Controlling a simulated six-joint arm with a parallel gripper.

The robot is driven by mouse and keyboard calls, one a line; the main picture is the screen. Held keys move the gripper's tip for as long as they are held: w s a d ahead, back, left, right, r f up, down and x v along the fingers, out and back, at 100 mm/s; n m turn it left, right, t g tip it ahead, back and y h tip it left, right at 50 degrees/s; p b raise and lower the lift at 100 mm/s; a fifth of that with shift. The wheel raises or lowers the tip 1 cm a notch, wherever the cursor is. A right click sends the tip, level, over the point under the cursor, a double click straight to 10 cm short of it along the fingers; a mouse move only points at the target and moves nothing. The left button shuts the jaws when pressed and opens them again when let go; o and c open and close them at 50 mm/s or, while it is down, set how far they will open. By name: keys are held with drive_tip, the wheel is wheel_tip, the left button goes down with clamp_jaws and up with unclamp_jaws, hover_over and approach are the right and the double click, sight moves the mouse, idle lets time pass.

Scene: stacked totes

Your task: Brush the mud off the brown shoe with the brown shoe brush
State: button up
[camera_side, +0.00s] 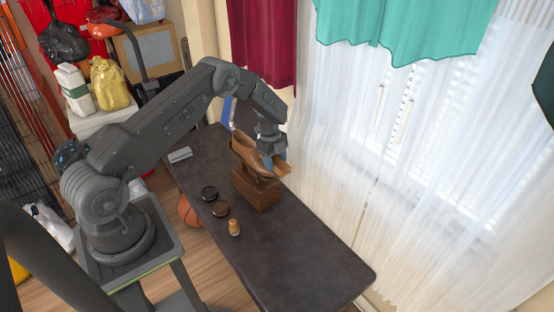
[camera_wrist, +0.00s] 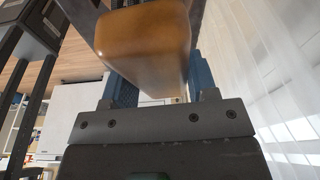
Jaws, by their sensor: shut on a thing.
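The brown shoe (camera_side: 247,149) rests on a wooden stand (camera_side: 257,193) on the dark table. My gripper (camera_side: 273,162) is over the shoe's right end, pointing down. In the wrist view my gripper (camera_wrist: 160,88) has its blue fingers on both sides of a smooth brown wooden block, which looks like the back of the shoe brush (camera_wrist: 145,45). In the side view the brush (camera_side: 284,170) shows only in part, close to the shoe; I cannot tell whether they touch. The bristles are hidden, and I cannot make out mud on the shoe.
Two round tins (camera_side: 209,193) (camera_side: 220,209) and a small bottle (camera_side: 234,228) stand left of the stand. A grey folded item (camera_side: 180,155) lies at the table's far left. The table's near right part (camera_side: 310,255) is clear. White curtains (camera_side: 400,170) hang behind it.

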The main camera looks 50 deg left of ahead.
drive_tip(key=shift+s, duration=0.15)
drive_tip(key=shift+s+d+f, duration=0.1)
drive_tip(key=shift+s, duration=0.55)
drive_tip(key=shift+w, duration=0.1)
drive_tip(key=shift+w, duration=0.65)
drive_tip(key=shift+w, duration=0.15)
drive_tip(key=shift+w, duration=0.6)
